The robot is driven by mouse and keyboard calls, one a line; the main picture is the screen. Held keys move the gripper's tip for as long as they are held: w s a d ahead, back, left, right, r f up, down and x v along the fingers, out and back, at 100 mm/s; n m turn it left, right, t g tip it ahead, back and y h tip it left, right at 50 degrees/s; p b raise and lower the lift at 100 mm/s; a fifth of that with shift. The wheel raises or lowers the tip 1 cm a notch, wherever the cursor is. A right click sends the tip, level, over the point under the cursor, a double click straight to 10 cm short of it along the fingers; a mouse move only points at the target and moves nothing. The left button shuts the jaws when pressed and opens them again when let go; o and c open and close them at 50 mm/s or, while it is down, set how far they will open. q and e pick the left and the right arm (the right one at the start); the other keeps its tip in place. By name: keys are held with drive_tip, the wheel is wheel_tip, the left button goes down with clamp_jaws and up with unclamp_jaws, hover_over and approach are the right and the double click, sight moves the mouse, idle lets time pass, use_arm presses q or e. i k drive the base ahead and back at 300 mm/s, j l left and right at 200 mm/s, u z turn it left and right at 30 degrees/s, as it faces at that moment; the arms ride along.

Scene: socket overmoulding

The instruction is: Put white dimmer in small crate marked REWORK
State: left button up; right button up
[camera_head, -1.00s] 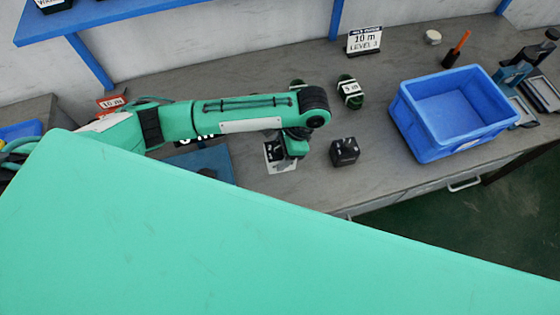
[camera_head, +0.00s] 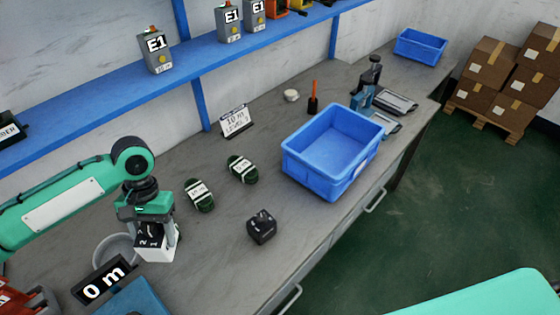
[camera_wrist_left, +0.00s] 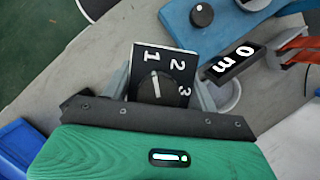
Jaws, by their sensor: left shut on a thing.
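My left gripper (camera_head: 150,222) points down at the left of the bench and is shut on the white dimmer (camera_head: 157,248). The dimmer has white sides and a black face with a knob and the numbers 1, 2 and 3. That face fills the space between the fingers in the left wrist view (camera_wrist_left: 160,72). I cannot tell whether the dimmer touches the bench. A small blue crate (camera_head: 420,47) stands at the far right end of the bench. A larger blue crate (camera_head: 328,180) stands nearer. I cannot read a REWORK mark on either. My right gripper is out of view.
A black dimmer (camera_head: 262,227) and two dark green coils (camera_head: 200,194) (camera_head: 243,169) lie between my gripper and the larger crate. A "0 m" display (camera_head: 103,281) and a grey bowl (camera_head: 118,244) are beside the gripper. A blue shelf (camera_head: 110,92) runs along the wall.

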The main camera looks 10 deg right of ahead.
sight(342, 148)
drive_tip(key=i+l+z, duration=0.35)
drive_tip(key=l, duration=0.3)
drive_tip(key=i+l+z, duration=0.75)
drive_tip(key=i+l, duration=0.15)
drive_tip(key=i, duration=0.1)
